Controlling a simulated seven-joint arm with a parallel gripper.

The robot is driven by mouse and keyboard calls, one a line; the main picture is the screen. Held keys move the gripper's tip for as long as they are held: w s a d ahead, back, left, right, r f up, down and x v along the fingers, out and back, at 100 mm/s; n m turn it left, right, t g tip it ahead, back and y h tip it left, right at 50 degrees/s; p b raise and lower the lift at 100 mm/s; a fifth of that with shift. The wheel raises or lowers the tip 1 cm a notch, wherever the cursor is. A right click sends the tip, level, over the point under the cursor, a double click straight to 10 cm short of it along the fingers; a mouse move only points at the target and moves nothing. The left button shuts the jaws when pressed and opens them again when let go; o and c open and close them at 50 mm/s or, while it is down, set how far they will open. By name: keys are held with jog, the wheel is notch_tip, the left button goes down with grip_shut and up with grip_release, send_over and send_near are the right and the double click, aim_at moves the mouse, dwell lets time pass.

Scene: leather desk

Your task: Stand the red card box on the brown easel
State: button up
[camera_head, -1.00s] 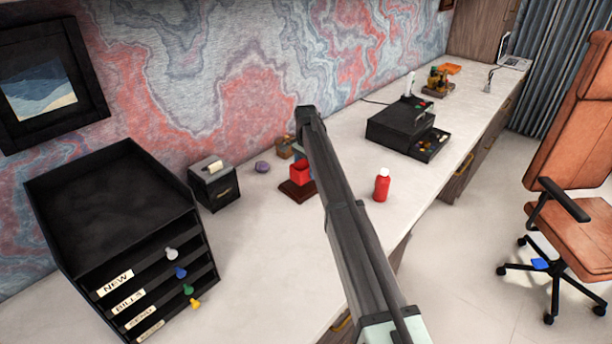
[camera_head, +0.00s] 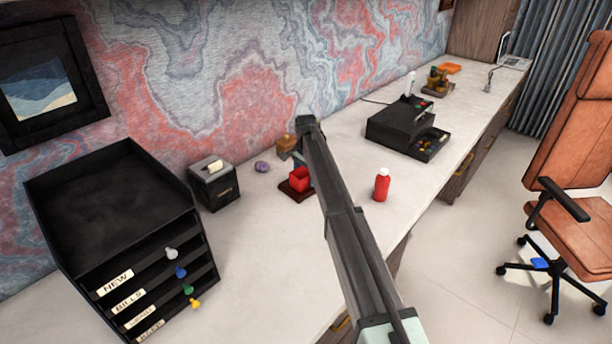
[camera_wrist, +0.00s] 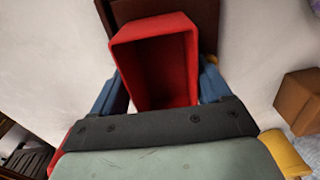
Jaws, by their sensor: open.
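The red card box (camera_head: 301,179) is an open-topped red box at the brown easel (camera_head: 287,190) on the desk. In the wrist view the red card box (camera_wrist: 150,28) has its open mouth facing the camera, and the dark brown easel (camera_wrist: 207,22) shows behind and beside it. I cannot tell how fully the easel bears the box. My gripper (camera_wrist: 160,80) is open, with a blue finger at each side of the box. Whether the fingers touch it is unclear. In the head view my arm hides the gripper's fingertips and the right part of the easel.
A red bottle (camera_head: 381,185) stands to the right of my arm. A brown block (camera_head: 286,143), a purple item (camera_head: 262,167) and a black box (camera_head: 215,185) stand near the wall. A black tray unit (camera_head: 115,230) fills the left. A black drawer box (camera_head: 400,125) stands farther back.

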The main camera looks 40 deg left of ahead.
jog(key=shift+r, duration=0.1)
notch_tip(320, 180, up, 12)
dwell(0.5)
